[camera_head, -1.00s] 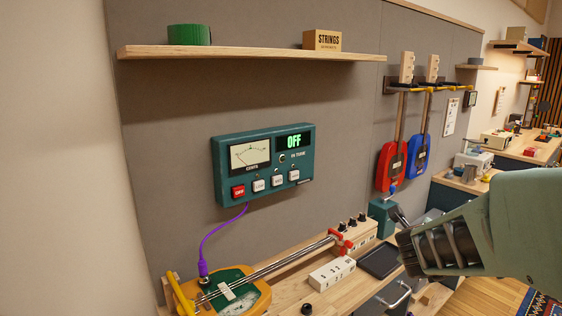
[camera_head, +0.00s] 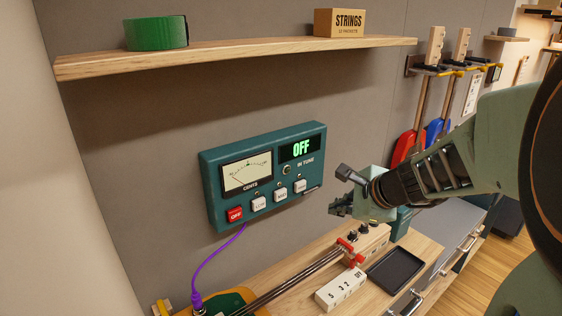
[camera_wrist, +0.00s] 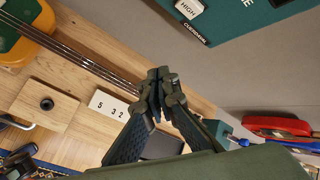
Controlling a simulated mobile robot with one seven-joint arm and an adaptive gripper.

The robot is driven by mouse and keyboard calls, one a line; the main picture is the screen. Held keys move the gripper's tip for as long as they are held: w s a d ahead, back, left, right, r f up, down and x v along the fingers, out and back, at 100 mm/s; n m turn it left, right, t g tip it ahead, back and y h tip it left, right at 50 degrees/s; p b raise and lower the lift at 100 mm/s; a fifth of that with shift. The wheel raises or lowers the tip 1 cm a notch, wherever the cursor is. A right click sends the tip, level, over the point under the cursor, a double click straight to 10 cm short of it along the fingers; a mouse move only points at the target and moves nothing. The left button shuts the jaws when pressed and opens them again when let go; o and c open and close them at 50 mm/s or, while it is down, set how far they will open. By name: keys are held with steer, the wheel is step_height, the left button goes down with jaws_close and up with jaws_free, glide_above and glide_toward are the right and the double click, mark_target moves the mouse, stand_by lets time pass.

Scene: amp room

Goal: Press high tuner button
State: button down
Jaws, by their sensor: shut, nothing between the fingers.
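The teal tuner (camera_head: 265,175) is mounted on the grey wall panel. It has a needle meter, a display reading OFF, a red OFF button (camera_head: 235,215) and white buttons in a row. The rightmost white button, the high button (camera_head: 299,186), also shows at the top of the wrist view with its label partly cut off (camera_wrist: 188,8). My gripper (camera_head: 338,192) is to the right of the tuner, apart from it, with nothing held. In the wrist view its fingertips (camera_wrist: 161,76) are together, below the high button in the picture.
A wooden shelf (camera_head: 230,55) above holds green tape (camera_head: 157,32) and a strings box (camera_head: 339,22). A purple cable (camera_head: 212,262) hangs below the tuner to the workbench. The bench holds a black tray (camera_head: 394,269) and a white numbered block (camera_head: 340,289). Red and blue guitars hang right.

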mark_target(301, 186)
steer(key=shift+s, duration=0.1)
steer(key=w+a+p, duration=0.2)
steer(key=w+a, duration=0.3)
steer(key=w, duration=0.2)
steer(key=shift+w+p, duration=0.2)
steer(key=shift+p, duration=0.2)
steer(key=shift+w, duration=0.1)
stand_by(1.4)
steer(key=shift+w+a, duration=0.2)
steer(key=shift+w, duration=0.1)
steer(key=shift+w+a, duration=0.2)
steer(key=shift+w, duration=0.15)
stand_by(0.7)
steer(key=shift+s, duration=0.1)
steer(key=shift+s+d, duration=0.4)
steer(key=shift+s, duration=0.25)
